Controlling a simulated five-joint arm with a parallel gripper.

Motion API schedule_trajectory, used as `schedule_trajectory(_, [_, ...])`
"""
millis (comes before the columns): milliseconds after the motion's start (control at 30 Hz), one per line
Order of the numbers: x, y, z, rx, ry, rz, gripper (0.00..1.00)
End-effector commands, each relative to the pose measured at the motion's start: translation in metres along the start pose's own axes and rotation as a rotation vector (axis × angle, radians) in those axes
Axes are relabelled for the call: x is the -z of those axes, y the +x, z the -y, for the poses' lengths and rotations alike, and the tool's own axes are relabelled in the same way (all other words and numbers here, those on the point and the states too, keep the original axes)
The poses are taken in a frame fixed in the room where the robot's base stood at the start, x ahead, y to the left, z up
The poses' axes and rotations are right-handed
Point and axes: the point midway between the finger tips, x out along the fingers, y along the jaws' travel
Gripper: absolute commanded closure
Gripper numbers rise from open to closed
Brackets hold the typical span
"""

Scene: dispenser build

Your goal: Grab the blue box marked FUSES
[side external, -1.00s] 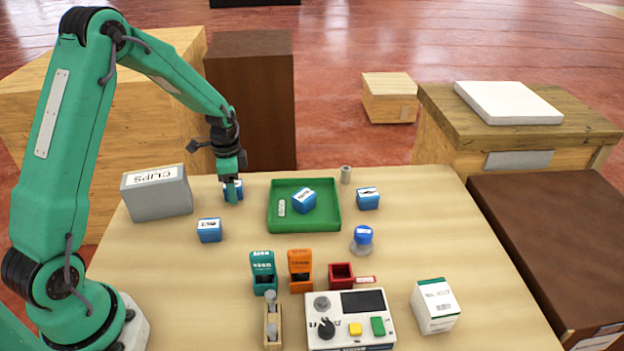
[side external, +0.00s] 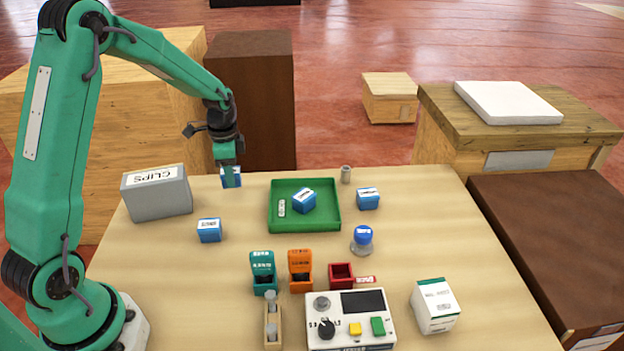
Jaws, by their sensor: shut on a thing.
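My gripper (side external: 230,172) is at the back left of the table, between the grey CLIPS box and the green tray. It is shut on a small blue box (side external: 235,178), which appears slightly above the table top. The gripper covers part of this box, and its label cannot be read. Similar blue boxes with white labels are in view: one at the front left (side external: 209,230), one in the green tray (side external: 304,200), and one right of the tray (side external: 368,198). Their labels are too small to read, so I cannot tell which is marked FUSES.
The grey CLIPS box (side external: 157,193) stands left of my gripper. The green tray (side external: 273,222) is to its right. Teal (side external: 263,272) and orange (side external: 300,271) dispensers, a red bin (side external: 341,275) and a control panel (side external: 350,335) stand in front.

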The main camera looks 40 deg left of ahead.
Motion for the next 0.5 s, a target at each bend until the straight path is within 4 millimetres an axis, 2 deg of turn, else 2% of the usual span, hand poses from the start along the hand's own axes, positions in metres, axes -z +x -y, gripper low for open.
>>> schedule_trajectory(100, [0.011, -0.012, -0.020, 0.000, 0.005, 0.000, 0.87])
schedule_trajectory(500, [0.041, -0.052, -0.080, 0.001, 0.006, -0.001, 0.87])
